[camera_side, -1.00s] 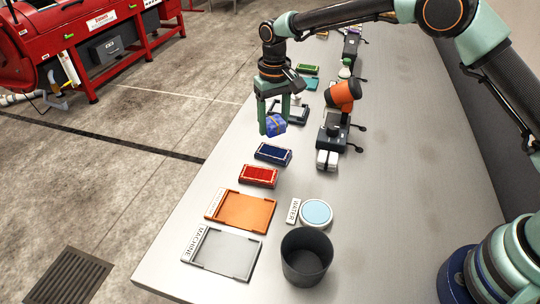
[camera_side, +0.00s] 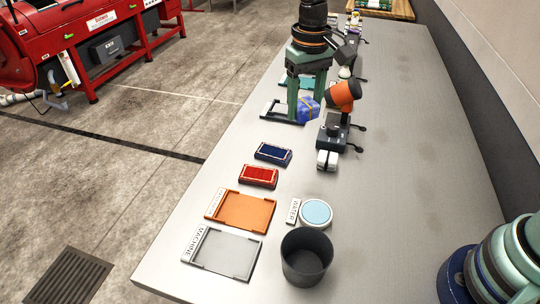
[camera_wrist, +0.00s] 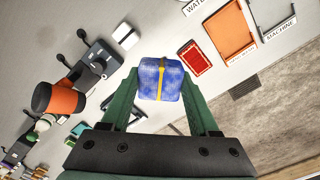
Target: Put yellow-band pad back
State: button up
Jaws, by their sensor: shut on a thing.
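My gripper (camera_side: 306,101) is shut on a blue pad with a yellow band (camera_side: 308,108). In the wrist view the yellow-band pad (camera_wrist: 161,79) sits between the tips of my green fingers (camera_wrist: 160,88), its band running across its middle. In the side view the pad is above or close to a dark-framed tray (camera_side: 272,111) beyond the blue pad box. I cannot tell whether the pad touches anything below. Part of the tray is hidden behind my fingers.
An orange and black device (camera_side: 343,97) stands close to the right of my gripper. Nearer are a blue box (camera_side: 273,153), a red box (camera_side: 258,175), an orange tray (camera_side: 241,210), a grey tray (camera_side: 225,252), a water dish (camera_side: 316,212) and a dark bin (camera_side: 306,258). The table's right side is clear.

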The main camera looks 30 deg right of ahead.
notch_tip(320, 180, up, 3)
send_over(321, 188)
notch_tip(321, 188, down, 20)
jog(key=shift+s, duration=0.1)
dwell(0.5)
jog(key=shift+f, duration=0.15)
jog(key=o, duration=1.2)
